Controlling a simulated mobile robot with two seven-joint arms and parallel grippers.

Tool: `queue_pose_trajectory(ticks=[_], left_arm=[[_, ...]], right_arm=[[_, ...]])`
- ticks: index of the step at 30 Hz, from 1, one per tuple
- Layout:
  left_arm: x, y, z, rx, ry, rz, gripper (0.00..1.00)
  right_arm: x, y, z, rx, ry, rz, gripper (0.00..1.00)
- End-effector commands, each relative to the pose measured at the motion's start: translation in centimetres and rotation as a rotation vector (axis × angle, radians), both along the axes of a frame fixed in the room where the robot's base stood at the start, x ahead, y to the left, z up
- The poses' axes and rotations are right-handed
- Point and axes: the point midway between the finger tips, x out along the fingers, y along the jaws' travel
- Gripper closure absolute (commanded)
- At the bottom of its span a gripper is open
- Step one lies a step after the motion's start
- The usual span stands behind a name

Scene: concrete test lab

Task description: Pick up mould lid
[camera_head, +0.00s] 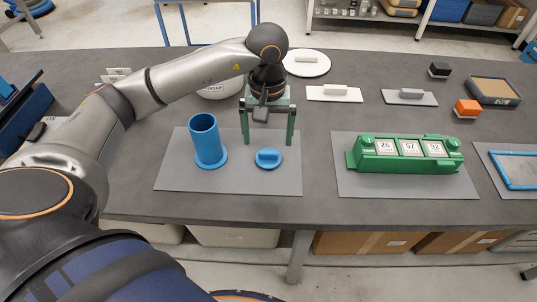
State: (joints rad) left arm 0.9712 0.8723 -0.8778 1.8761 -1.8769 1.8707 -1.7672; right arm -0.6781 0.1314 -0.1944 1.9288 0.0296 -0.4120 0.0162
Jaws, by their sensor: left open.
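The mould lid seems to be the small blue round piece with a raised grip bar (268,158), lying on a grey mat (230,182). A blue upright cylinder on a round base (207,142), which looks like the mould, stands to its left on the same mat. My left gripper (268,137) points down above and slightly behind the lid, with its two green fingers spread apart and nothing between them. The fingers do not visibly touch the lid. My right gripper does not show.
A green block with number cards (405,153) sits on a second mat to the right. Behind are a white round lid (306,62), a white plate with a handle (334,93), a grey one (409,97), an orange block (467,108) and a tray (494,90). The front table strip is clear.

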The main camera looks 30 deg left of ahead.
Motion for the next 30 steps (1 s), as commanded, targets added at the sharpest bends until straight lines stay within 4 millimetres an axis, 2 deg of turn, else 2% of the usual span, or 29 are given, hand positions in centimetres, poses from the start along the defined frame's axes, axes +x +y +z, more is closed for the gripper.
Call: queue_pose_trajectory(ticks=[5, 12, 21, 30], left_arm=[[-0.1, -0.1, -1.5, 0.000, 0.004, 0.001, 0.00], [-0.1, -0.1, -5.0, -0.001, 0.003, 0.001, 0.00], [0.0, -0.1, -5.6, 0.000, -0.001, 0.001, 0.00], [0.0, -0.1, -5.5, -0.001, -0.001, 0.001, 0.33]], right_arm=[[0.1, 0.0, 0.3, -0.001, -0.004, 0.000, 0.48], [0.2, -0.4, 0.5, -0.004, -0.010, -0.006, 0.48], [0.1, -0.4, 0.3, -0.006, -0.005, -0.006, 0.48], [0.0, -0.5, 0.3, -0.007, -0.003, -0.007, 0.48]])
